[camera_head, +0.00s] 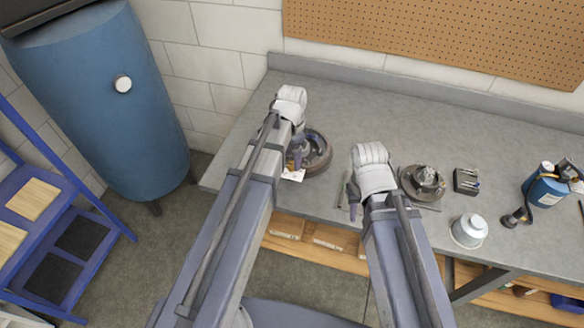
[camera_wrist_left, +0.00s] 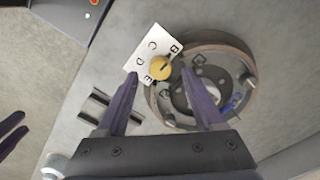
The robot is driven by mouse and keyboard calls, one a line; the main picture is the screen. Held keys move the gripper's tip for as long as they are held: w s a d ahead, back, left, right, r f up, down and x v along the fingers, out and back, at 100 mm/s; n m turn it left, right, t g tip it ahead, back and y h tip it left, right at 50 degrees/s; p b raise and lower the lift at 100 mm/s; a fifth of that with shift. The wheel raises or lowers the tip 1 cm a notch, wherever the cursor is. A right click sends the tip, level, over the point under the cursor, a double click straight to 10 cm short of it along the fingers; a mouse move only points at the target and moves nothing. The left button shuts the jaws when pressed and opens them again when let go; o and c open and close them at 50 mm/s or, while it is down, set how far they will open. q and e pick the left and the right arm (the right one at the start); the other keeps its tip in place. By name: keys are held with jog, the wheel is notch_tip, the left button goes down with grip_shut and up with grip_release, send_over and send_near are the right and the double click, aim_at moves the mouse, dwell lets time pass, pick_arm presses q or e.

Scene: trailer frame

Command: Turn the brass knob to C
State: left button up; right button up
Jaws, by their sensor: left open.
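The brass knob (camera_wrist_left: 160,68) is a round yellow disc on a white card (camera_wrist_left: 142,53) marked B, C, D and E. A short dark mark on the knob seems to point toward B. My left gripper (camera_wrist_left: 160,74) is open, its two purple fingers on either side of the knob with gaps; whether they are at its height is unclear. In the head view the white card (camera_head: 293,175) shows below my left gripper (camera_head: 297,155), and the knob is hidden there. My right gripper (camera_head: 354,198) is over the bench, its jaws mostly hidden by its wrist.
A round brake drum (camera_head: 318,152) lies right beside the card, close to my left gripper's right finger. A hub (camera_head: 424,181), a small dark tray (camera_head: 466,181), a white pot (camera_head: 468,230) and a blue canister (camera_head: 545,187) stand further right. The back of the grey bench (camera_head: 400,118) is clear.

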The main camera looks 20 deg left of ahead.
aim_at(292, 167)
pick_arm(q)
jog(key=shift+f+b, duration=0.95)
jog(key=shift+f, duration=0.5)
pick_arm(e)
notch_tip(292, 167, down, 3)
jog(key=shift+r, duration=0.1)
pick_arm(q)
jog(key=shift+c, duration=0.4)
grip_shut()
